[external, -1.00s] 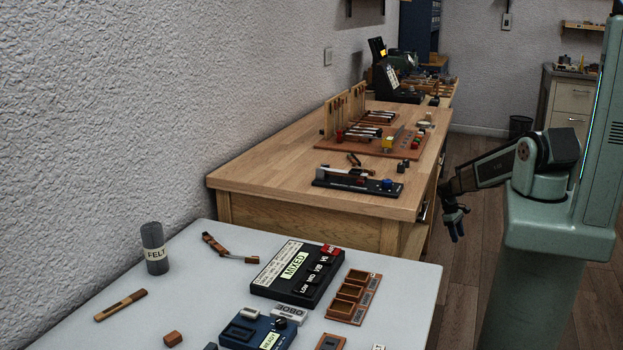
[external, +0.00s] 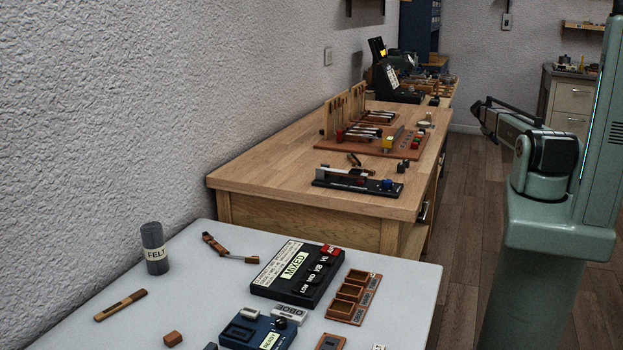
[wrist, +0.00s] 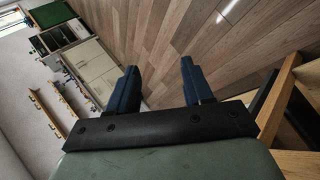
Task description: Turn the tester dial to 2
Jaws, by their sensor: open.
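My gripper (wrist: 158,68) shows in the wrist view as two blue fingers, open and apart with nothing between them, over wooden floor. In the external view my forearm (external: 508,118) is raised to the right of the wooden bench; the fingers cannot be made out there. A blue box (external: 258,330) with a "READY" label and a small dark round knob (external: 281,323) sits on the near white table. A black device (external: 345,182) with a blue knob (external: 387,184) is on the wooden bench. I cannot tell which is the tester, nor read any dial setting.
The wooden bench (external: 262,178) holds more action parts. The floor between bench and my base is clear.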

